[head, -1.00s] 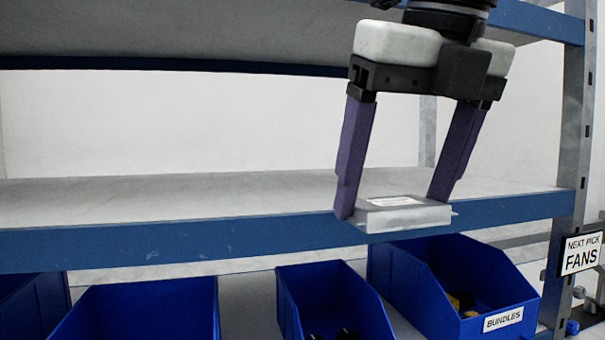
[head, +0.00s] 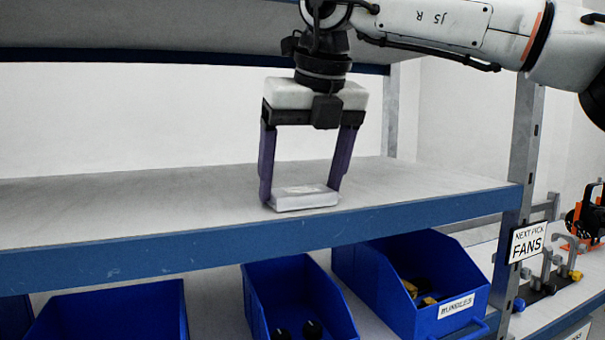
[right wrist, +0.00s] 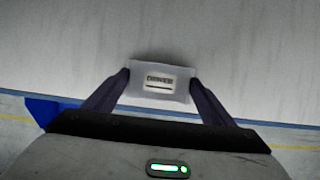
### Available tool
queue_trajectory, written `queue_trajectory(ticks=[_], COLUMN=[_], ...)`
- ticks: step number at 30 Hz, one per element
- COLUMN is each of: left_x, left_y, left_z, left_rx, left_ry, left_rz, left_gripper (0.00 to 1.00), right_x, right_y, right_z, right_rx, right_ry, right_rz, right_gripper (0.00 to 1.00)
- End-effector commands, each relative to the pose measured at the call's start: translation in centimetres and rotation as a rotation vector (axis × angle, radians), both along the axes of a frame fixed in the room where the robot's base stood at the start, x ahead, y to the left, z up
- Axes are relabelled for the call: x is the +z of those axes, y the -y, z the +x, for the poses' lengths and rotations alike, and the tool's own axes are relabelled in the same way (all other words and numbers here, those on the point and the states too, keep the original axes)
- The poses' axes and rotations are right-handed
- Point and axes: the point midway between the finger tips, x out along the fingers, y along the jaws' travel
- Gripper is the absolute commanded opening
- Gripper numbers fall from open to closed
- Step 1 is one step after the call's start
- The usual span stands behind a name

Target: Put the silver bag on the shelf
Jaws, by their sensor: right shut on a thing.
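The silver bag (head: 303,198) is a flat, pale grey packet with a label on top. It is between the fingers of my right gripper (head: 302,192), which is shut on its two ends. In the head view the bag is at the front part of the shelf (head: 130,209), low over its surface; I cannot tell whether it touches. In the right wrist view the bag (right wrist: 159,82) shows its printed label between the two dark purple fingertips, over the grey shelf board. My left gripper is not in view.
A metal upright (head: 523,140) and a NEXT PICK FANS sign (head: 528,242) are at the right. An upper shelf (head: 150,25) hangs above. The shelf board to the left is clear.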

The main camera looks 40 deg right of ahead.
Motion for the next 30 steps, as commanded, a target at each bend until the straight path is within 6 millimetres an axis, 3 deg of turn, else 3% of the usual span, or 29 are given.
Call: queue_trajectory(ticks=[8,9,12,25,30], left_x=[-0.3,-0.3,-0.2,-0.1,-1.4], left_y=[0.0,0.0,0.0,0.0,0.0], left_z=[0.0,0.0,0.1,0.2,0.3], left_rx=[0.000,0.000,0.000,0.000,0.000], left_ry=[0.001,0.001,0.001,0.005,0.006], left_rz=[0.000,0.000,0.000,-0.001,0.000], left_gripper=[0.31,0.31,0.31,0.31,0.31], right_x=[-0.3,-0.4,-0.3,0.6,0.8], right_y=[0.0,0.0,0.0,-0.1,-0.7], right_z=[0.0,-0.1,-0.1,-0.3,-3.1], right_rx=[-0.001,-0.001,-0.001,-0.002,0.002], right_ry=[0.001,0.000,0.000,0.003,0.004], right_rz=[-0.001,-0.001,-0.001,0.000,-0.001], right_gripper=[0.54,0.79,0.96,0.96,0.96])
